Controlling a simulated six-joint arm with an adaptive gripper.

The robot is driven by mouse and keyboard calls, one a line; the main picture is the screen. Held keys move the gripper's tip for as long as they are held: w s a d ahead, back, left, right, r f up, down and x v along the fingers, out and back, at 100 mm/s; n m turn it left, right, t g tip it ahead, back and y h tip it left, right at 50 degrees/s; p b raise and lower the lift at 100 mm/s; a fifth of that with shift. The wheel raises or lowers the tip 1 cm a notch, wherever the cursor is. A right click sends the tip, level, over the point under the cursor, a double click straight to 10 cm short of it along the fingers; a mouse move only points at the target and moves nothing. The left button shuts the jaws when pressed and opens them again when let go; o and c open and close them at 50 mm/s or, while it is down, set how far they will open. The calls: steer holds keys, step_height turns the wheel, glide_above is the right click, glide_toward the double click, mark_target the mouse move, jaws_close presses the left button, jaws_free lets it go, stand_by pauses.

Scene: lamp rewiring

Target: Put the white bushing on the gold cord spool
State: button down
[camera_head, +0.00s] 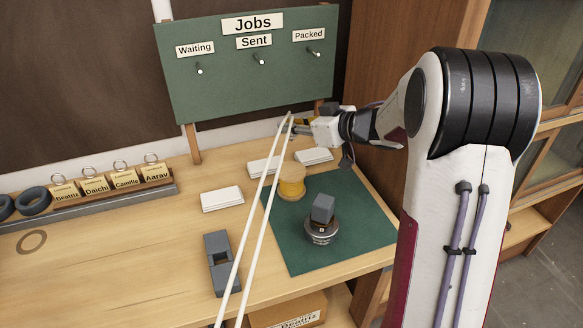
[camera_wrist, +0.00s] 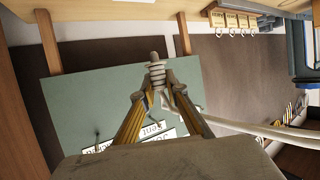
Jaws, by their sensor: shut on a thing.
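The gold cord spool (camera_head: 291,183) stands upright on the back left part of the green mat in the head view. My gripper (camera_head: 300,127) is behind and above the spool, near the lower right of the green board. In the wrist view, my gripper (camera_wrist: 156,92) is shut on a pale ribbed piece (camera_wrist: 156,73) at its fingertips, which looks like the white bushing. In the head view this piece is too small to make out. A white cord (camera_head: 262,200) runs in two strands up to the gripper; it also passes beside the fingers in the wrist view (camera_wrist: 245,128).
A dark round fitting with a grey block (camera_head: 322,228) stands on the green mat (camera_head: 365,235). White card stacks (camera_head: 222,199) and a grey block (camera_head: 220,265) lie left of it. The green Jobs board (camera_head: 220,85) with pegs stands behind. A tag rack (camera_head: 110,190) is far left.

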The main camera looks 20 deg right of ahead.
steer(key=shift+f, duration=3.1)
steer(key=shift+f, duration=0.1)
steer(key=shift+f, duration=1.75)
steer(key=shift+f, duration=0.15)
steer(key=c, duration=2)
jaws_free()
steer(key=shift+r, duration=0.2)
steer(key=shift+v, duration=6)
